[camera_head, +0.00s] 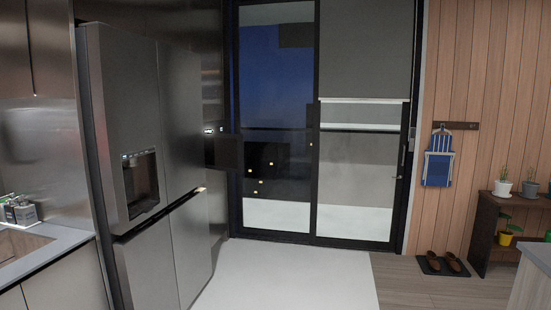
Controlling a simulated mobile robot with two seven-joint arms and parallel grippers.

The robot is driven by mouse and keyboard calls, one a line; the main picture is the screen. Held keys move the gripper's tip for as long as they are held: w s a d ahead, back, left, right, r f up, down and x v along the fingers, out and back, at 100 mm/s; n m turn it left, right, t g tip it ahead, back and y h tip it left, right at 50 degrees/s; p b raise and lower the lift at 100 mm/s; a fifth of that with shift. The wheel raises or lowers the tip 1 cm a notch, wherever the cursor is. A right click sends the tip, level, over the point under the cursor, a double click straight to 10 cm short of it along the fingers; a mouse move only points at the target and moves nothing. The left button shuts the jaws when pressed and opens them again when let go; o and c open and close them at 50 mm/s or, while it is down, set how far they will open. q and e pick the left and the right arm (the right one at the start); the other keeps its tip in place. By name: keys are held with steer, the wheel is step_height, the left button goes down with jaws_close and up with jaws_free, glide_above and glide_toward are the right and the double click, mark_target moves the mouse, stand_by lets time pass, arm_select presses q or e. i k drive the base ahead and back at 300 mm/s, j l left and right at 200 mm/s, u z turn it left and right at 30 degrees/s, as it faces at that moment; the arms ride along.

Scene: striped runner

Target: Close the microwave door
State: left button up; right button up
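No microwave body is plainly visible in the head view. A dark rectangular panel (229,152) juts out past the far edge of the refrigerator, at about mid height. It may be an open microwave door, but I cannot tell for sure. Whatever it is attached to is hidden behind the refrigerator or lost in the dark wall of cabinets. Neither my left gripper nor my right gripper is in view.
A large steel refrigerator (139,160) stands on the left, beside a counter with a sink (22,242). A pale floor area (290,280) lies clear before the glass sliding door (365,160). Shoes on a mat (442,265) and a plant shelf (488,235) are at right.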

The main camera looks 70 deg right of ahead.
mark_target(223, 152)
steer(key=z, duration=2.05)
steer(key=i+z, duration=0.15)
steer(key=i, duration=3.25)
